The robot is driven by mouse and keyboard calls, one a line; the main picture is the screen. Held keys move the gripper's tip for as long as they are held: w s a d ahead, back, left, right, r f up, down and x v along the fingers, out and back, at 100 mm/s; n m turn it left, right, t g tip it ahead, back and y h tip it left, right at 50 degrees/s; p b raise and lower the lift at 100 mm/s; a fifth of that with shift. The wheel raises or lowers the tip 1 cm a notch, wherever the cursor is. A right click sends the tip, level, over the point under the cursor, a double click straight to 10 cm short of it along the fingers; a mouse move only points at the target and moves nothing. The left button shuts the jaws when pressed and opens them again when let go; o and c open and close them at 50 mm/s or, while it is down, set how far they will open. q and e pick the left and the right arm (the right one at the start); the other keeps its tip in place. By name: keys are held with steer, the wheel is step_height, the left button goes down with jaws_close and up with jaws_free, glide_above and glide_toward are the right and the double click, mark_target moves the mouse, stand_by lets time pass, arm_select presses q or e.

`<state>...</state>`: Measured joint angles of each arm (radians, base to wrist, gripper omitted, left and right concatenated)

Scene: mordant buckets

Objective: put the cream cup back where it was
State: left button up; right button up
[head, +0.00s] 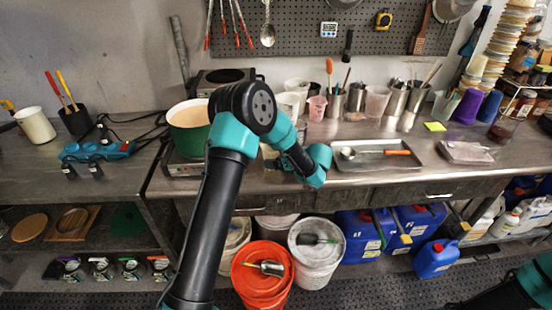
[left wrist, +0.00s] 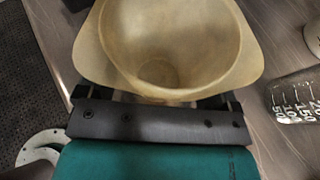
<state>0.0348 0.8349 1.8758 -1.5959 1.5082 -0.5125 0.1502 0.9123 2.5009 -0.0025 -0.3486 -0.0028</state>
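The cream cup (left wrist: 170,50) fills the upper middle of the left wrist view. I look down into its empty-looking inside. It is upright or slightly tilted, right in front of the palm of my left gripper (left wrist: 157,98). The finger bases stand wide apart, one on each side of it. The cup hides the fingertips, so I cannot tell whether they press on it. In the head view my left arm reaches the counter's front edge, and its forearm hides most of the gripper and cup. My right gripper is out of view.
A glass beaker (left wrist: 294,98) stands right of the cup in the wrist view. A green pot (head: 188,128) is left of my arm. White cups (head: 297,88) stand behind. A metal tray (head: 420,155) lies right. Buckets (head: 318,262) stand on the floor below.

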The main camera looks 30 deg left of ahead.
arm_select(q)
steer(key=shift+o, duration=0.9)
steer(key=shift+r, duration=0.1)
steer(key=shift+d+r, duration=0.15)
steer(key=shift+d, duration=0.05)
steer(key=v, duration=1.1)
steer(key=shift+d+r, duration=0.1)
steer(key=shift+d, duration=0.2)
